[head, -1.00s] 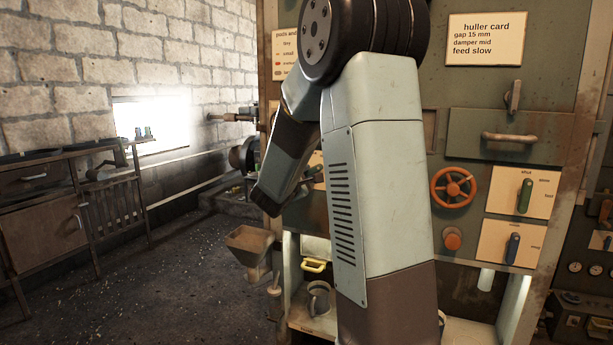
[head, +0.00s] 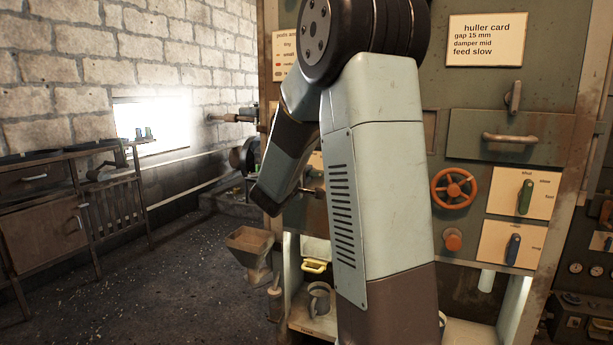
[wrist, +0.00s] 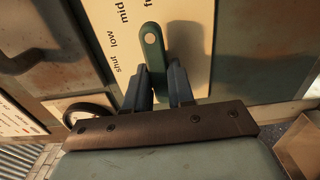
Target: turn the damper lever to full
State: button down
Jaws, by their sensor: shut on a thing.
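The damper lever (wrist: 152,50) is green, with a rounded end and a pale dot, on a cream plate (wrist: 103,33) in the wrist view. The plate reads shut, low, mid and a cut-off word starting "fu". The lever's rounded end is close to the mid and "fu" labels. My gripper (wrist: 163,82) has its two dark fingers around the lever's lower part, shut on it. In the head view my arm covers this area, so the gripper and lever are not clearly visible there.
In the head view, an orange handwheel (head: 453,188), a green lever (head: 525,197) and a blue lever (head: 513,248) are on the panel right of my arm. A huller card (head: 487,39) reads damper mid. A hopper (head: 250,243) stands lower left.

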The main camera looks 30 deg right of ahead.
jog(key=shift+s+f, duration=0.1)
jog(key=shift+f, duration=0.2)
jog(key=c, duration=1.4)
grip_release()
jog(key=o, duration=0.4)
jog(key=shift+r, duration=0.15)
jog(key=shift+a, duration=0.1)
jog(key=v, duration=1.3)
jog(key=shift+s+a, duration=0.2)
